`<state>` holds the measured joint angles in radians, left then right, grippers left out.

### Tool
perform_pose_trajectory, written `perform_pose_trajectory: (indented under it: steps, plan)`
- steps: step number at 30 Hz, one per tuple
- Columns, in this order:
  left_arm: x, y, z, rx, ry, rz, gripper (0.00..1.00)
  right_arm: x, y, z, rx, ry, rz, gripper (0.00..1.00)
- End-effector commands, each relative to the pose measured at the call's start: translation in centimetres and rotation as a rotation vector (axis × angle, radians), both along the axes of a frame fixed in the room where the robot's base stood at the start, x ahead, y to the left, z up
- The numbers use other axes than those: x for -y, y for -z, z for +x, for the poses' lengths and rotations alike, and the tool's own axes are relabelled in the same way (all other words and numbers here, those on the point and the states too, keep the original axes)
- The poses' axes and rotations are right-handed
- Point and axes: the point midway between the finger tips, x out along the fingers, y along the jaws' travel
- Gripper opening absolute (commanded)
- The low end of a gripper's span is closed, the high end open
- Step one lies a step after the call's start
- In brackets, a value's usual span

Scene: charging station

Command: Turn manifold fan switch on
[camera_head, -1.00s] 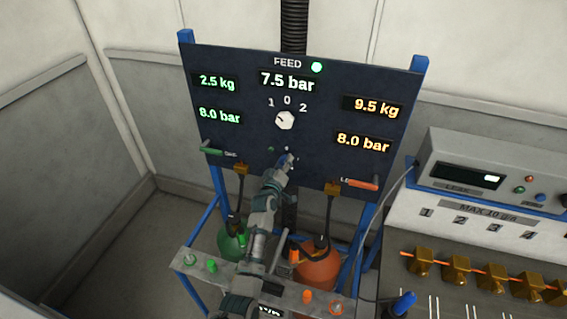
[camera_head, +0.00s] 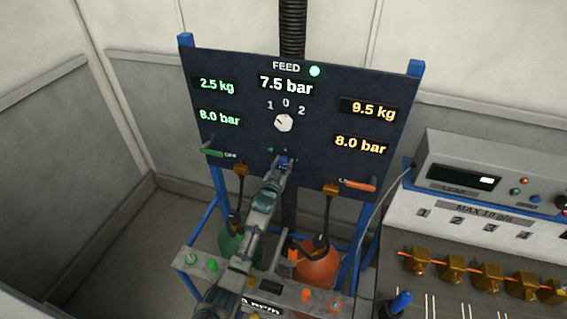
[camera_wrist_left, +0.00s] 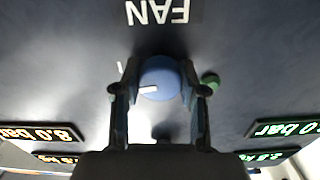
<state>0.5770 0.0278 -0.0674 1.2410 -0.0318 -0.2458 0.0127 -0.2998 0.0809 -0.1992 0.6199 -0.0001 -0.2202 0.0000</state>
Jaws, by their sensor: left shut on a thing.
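The fan switch is a round blue knob with a white pointer mark, seen in the left wrist view (camera_wrist_left: 160,80) below the upside-down FAN label (camera_wrist_left: 158,12). My left gripper (camera_wrist_left: 160,92) is shut on the knob, one finger on each side. In the head view, my left gripper (camera_head: 284,163) reaches the lower middle of the dark feed panel (camera_head: 240,135), and the arm hides most of the knob. A small green light (camera_wrist_left: 211,80) shows beside the knob in the wrist view. My right gripper is not in view.
A white selector (camera_head: 283,123) sits above the gripper on the panel. A green lever (camera_head: 211,153) is at the left and an orange lever (camera_head: 360,185) at the right. Green (camera_head: 232,243) and orange (camera_head: 318,262) tanks stand below. Brass valves (camera_head: 451,268) line the bench at right.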

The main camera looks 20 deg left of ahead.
Motion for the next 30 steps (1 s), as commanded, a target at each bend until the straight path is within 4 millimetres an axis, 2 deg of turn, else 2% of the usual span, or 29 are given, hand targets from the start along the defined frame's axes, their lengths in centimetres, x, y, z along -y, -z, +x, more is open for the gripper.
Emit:
perform_pose_trajectory:
  steps: [1, 18, 30]
  plan:
    - [-0.07, -1.04, 0.13, 0.021, 0.000, 0.045, 0.07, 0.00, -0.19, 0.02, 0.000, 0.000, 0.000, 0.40]
    - [0.07, -0.63, 0.08, 0.031, 0.000, 0.540, 0.08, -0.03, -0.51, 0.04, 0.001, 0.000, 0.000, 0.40]
    - [0.10, -0.11, 0.04, 0.027, 0.001, 0.703, 0.07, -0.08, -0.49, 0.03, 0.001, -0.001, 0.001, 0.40]
